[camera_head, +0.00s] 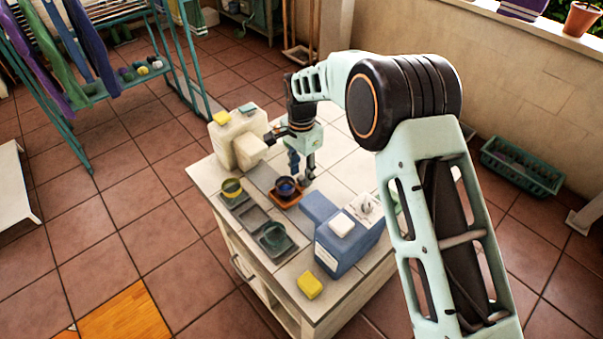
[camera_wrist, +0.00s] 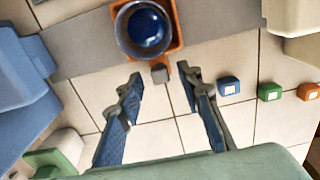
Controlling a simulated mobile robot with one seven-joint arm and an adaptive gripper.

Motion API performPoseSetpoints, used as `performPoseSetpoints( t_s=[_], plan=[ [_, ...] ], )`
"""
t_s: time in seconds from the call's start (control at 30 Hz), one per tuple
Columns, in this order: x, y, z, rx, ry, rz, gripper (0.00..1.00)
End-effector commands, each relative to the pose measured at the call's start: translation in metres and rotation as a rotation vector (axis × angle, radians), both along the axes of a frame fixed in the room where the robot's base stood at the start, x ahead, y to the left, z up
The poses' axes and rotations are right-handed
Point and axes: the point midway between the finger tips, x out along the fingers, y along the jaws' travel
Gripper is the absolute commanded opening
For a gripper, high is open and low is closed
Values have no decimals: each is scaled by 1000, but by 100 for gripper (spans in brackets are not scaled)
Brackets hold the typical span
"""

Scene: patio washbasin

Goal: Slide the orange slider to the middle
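The orange slider (camera_head: 285,203) is a square orange tray on a grey strip (camera_head: 257,172) on the tiled counter; a round dark-blue bowl (camera_head: 287,187) sits in it. In the wrist view the orange slider (camera_wrist: 178,24) is at top centre, with the bowl (camera_wrist: 147,28) covering most of it. A small grey knob (camera_wrist: 160,74) sticks out from its near side. My gripper (camera_wrist: 160,76) is open, its two blue-padded fingers on either side of the knob with gaps to it. In the head view my gripper (camera_head: 302,174) points down just behind the slider.
A blue box (camera_head: 340,252) stands to the right, cream containers (camera_head: 240,138) behind. Small coloured blocks, including a blue one (camera_wrist: 229,86), sit right of my fingers.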

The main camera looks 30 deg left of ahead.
Motion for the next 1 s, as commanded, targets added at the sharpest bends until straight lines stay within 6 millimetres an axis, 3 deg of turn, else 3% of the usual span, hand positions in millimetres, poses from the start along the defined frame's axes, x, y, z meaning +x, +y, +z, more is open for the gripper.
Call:
performPoseSetpoints(
  t_s=[0.3,0.5,0.7,1.0],
  plan=[
    [1,1,65,4,-4,0,33],
    [1,0,98,1,-2,0,33],
    [1,0,113,0,-2,0,33],
    [0,0,114,1,-1,0,33]
  ],
)
